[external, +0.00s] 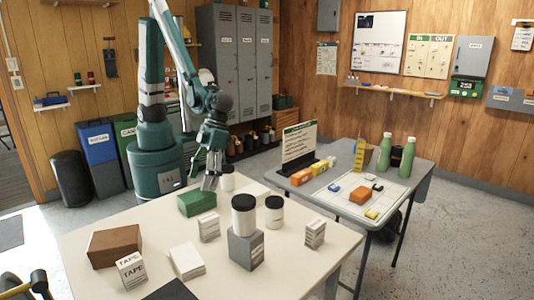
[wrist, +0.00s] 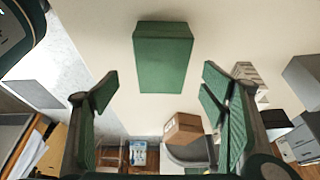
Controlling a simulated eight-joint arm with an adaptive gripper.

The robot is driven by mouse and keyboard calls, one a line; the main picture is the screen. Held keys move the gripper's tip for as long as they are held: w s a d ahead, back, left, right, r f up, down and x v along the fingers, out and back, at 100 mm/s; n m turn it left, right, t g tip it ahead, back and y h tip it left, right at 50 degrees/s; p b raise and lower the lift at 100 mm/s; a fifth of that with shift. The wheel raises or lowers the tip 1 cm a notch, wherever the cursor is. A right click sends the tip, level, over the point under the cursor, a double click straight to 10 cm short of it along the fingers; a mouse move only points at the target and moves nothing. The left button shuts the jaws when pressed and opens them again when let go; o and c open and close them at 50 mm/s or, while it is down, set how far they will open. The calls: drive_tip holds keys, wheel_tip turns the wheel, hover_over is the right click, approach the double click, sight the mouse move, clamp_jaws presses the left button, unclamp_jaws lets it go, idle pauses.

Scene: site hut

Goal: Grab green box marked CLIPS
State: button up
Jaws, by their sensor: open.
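The green box (external: 197,203) lies on the pale table, near its back edge; no marking on it is legible. In the wrist view the green box (wrist: 163,58) is ahead, centred between my fingers and a little beyond their tips. My gripper (external: 211,181) is just above and slightly right of the box in the external view, pointing down. Its two fingers are spread wide with nothing between them in the wrist view (wrist: 160,90). I see no contact with the box.
A grey box (external: 246,249) bears another jar (external: 243,215). A brown box (external: 114,246), TAPE box (external: 131,271) and small white boxes are nearby. The table's left back area is clear.

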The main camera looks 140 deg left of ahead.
sight(197, 194)
drive_tip(key=shift+f, duration=0.15)
drive_tip(key=shift+b+x, duration=0.35)
drive_tip(key=shift+x, duration=0.85)
drive_tip(key=shift+d, duration=0.1)
drive_tip(key=shift+b+x, duration=0.95)
drive_tip(key=shift+x, duration=1.6)
drive_tip(key=shift+w, duration=0.2)
drive_tip(key=c, duration=1.2)
drive_tip(key=shift+c, duration=0.2)
drive_tip(key=shift+r+p, duration=1.5)
drive_tip(key=shift+r, duration=3.45)
